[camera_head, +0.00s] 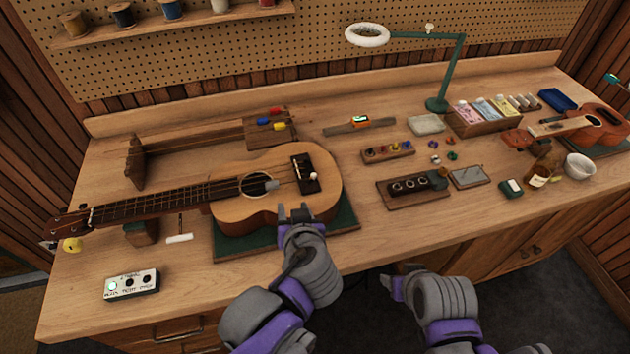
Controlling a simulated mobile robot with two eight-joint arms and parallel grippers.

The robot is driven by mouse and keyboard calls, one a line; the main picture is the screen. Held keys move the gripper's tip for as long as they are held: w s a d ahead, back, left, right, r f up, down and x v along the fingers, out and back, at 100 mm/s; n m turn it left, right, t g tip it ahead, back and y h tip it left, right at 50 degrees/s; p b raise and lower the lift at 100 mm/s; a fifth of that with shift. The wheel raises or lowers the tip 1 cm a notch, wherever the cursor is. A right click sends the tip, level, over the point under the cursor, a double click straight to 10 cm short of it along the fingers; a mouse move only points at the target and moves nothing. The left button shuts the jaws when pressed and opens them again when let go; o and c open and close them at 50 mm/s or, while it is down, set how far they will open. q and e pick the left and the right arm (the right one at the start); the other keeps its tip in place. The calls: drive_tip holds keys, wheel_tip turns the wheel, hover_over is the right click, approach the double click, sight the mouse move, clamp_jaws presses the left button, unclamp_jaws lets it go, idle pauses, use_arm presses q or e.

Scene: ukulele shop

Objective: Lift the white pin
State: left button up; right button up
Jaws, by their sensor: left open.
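A ukulele (275,190) lies face up on a green mat (240,245) at the left of the bench. A small white pin (313,176) stands at the dark bridge (302,168) on its body. My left gripper (295,212) is open and empty at the front edge of the ukulele's body, short of the pin and apart from it. My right gripper (394,284) is low at the bench's front edge, well away from the pin; its jaws are too unclear to judge.
A white bar (180,239) and a pedal-like box (132,284) lie at the front left. A dark tray with round holes (412,187) is right of the ukulele. A green lamp (440,103) stands behind. Bare wood lies between the ukulele and the tray.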

use_arm(q)
drive_tip(key=t+h, duration=0.1)
drive_tip(key=t, duration=0.1)
approach(314, 175)
drive_tip(key=x, duration=0.8)
drive_tip(key=shift+w+f+b, duration=0.1)
drive_tip(key=shift+w+b, duration=0.15)
drive_tip(key=shift+b, duration=0.15)
clamp_jaws()
idle(0.8)
